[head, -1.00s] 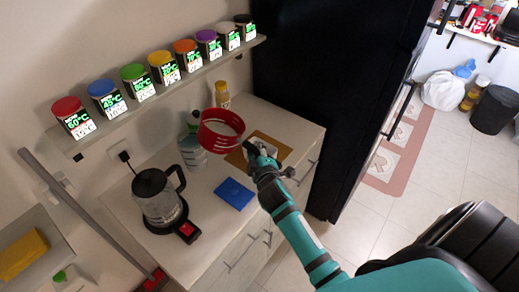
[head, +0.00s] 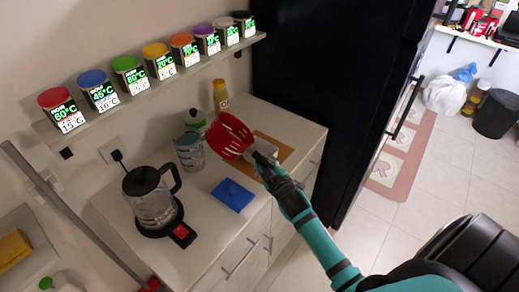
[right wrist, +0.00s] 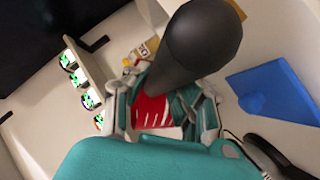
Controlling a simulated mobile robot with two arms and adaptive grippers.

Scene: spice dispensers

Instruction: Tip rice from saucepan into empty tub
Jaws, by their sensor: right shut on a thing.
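A red saucepan (head: 228,136) is held above the counter at the back, tilted with its opening toward the left. My right gripper (head: 264,162) is shut on its dark handle; in the right wrist view the black handle (right wrist: 195,45) sticks out of the gripper (right wrist: 165,106), with the red pan (right wrist: 152,112) beyond. A clear, bluish tub (head: 189,152) stands on the counter just left of the pan. I cannot make out rice in the pan or in the tub. My left gripper is not in view.
A kettle (head: 150,195) stands front left on the counter. A blue flat item (head: 232,195) and a brown board (head: 272,150) lie on it. A yellow bottle (head: 220,94) and a green-topped bottle (head: 195,119) stand behind. A shelf (head: 150,87) of labelled jars runs above.

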